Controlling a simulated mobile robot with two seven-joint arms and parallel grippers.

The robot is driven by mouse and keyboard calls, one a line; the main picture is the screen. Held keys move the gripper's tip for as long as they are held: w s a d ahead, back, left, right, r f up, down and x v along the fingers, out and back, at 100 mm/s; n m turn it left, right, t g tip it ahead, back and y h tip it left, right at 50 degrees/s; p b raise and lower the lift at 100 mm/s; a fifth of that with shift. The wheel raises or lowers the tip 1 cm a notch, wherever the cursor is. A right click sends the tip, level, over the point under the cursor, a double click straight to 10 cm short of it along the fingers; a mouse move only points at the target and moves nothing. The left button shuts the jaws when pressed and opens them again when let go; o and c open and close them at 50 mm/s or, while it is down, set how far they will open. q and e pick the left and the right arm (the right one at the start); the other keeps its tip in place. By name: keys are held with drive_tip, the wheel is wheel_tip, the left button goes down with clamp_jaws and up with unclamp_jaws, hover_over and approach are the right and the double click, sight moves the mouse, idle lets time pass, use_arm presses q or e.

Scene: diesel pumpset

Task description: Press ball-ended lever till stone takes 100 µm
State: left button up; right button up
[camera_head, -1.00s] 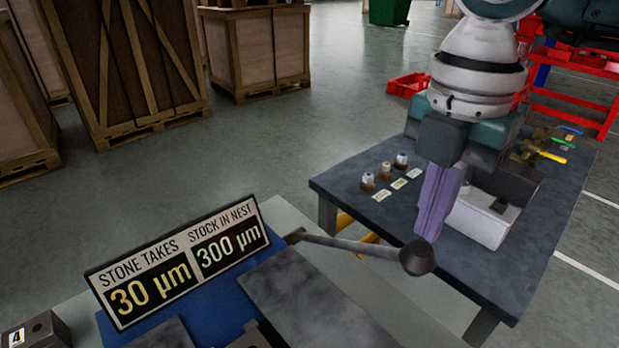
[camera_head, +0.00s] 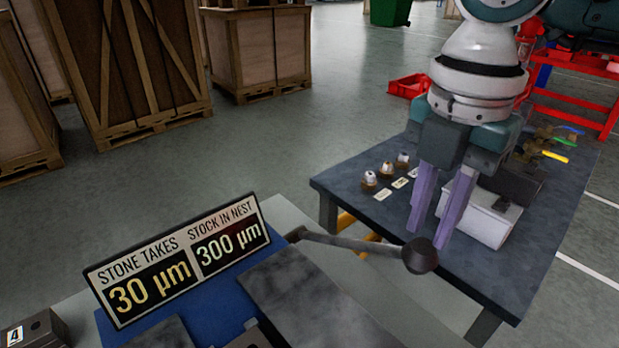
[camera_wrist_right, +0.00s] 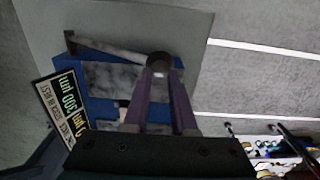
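The ball-ended lever (camera_head: 360,243) extends right from the blue fixture, and its dark ball (camera_head: 420,256) hangs past the bench edge. The sign (camera_head: 180,262) reads STONE TAKES 30 µm and STOCK IN NEST 300 µm. My right gripper (camera_head: 429,238) points down at the ball with its two purple fingers apart. In the right wrist view the ball (camera_wrist_right: 160,62) lies ahead of the fingertips, in line with the gap between them. I cannot tell whether a finger touches it. My left gripper is not in view.
A dark side table (camera_head: 345,188) holds several small labelled parts, a white box (camera_head: 470,222) and coloured-handled items behind my right gripper. A block marked 4 (camera_head: 35,332) sits at the lower left. Wooden crates (camera_head: 258,50) stand at the back left. The floor between is clear.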

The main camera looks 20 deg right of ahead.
drive_tip(key=shift+f+b, duration=1)
drive_tip(key=shift+f, duration=0.55)
wheel_tip(320, 180, down, 6)
drive_tip(key=s+d+b, duration=0.1)
drive_tip(key=s+b, duration=0.1)
drive_tip(key=b, duration=0.1)
drive_tip(key=shift+s+r, duration=0.25)
drive_tip(key=shift+s, duration=0.05)
wheel_tip(320, 180, up, 13)
drive_tip(key=p, duration=1)
hover_over(425, 244)
drive_tip(key=shift+w+f, duration=0.15)
drive_tip(key=shift+f, duration=0.05)
drive_tip(key=shift+b, duration=0.3)
